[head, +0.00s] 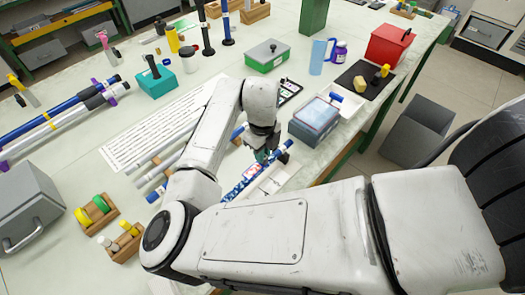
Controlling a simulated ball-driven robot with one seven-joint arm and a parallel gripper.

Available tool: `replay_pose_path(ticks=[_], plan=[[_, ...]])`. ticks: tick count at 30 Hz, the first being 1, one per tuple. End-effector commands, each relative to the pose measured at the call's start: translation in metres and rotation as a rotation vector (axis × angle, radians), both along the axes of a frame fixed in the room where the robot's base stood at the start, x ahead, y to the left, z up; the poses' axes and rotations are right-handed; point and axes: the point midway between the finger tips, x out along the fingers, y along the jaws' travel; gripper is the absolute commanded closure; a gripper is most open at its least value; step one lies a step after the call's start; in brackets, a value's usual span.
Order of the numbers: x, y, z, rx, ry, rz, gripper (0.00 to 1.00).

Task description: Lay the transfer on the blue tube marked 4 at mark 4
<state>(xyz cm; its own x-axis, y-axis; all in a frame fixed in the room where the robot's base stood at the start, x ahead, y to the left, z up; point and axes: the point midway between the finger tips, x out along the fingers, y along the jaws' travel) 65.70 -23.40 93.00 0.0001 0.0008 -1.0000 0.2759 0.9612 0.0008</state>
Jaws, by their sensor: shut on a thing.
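My gripper (268,156) points down at the near edge of the bench, its dark fingers small and partly hidden by my wrist. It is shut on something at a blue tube. A small pale pinkish patch (250,172), which looks like the transfer, shows just below and left of the fingers. I cannot tell whether it touches the tube. The blue tube (236,188) has pale speckles and lies slantwise, its lower end partly behind my arm. The numbers and marks on it are too small to read.
White tubes with blue ends (163,166) lie left of my arm beside a printed sheet (140,136). A lidded blue-grey box (315,119) stands close right of my gripper. A green-and-grey box (267,56) stands farther back. A wooden tape holder (97,212) is at left.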

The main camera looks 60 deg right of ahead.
Motion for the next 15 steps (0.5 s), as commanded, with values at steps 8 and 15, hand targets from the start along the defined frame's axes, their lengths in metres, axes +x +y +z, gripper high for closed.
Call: replay_pose_path(ticks=[8, 15], plan=[[0.0000, 0.0000, -0.0024, 0.000, 0.000, 0.000, 1.00], [-0.0001, 0.0000, -0.0051, 0.000, 0.000, 0.000, 1.00]])
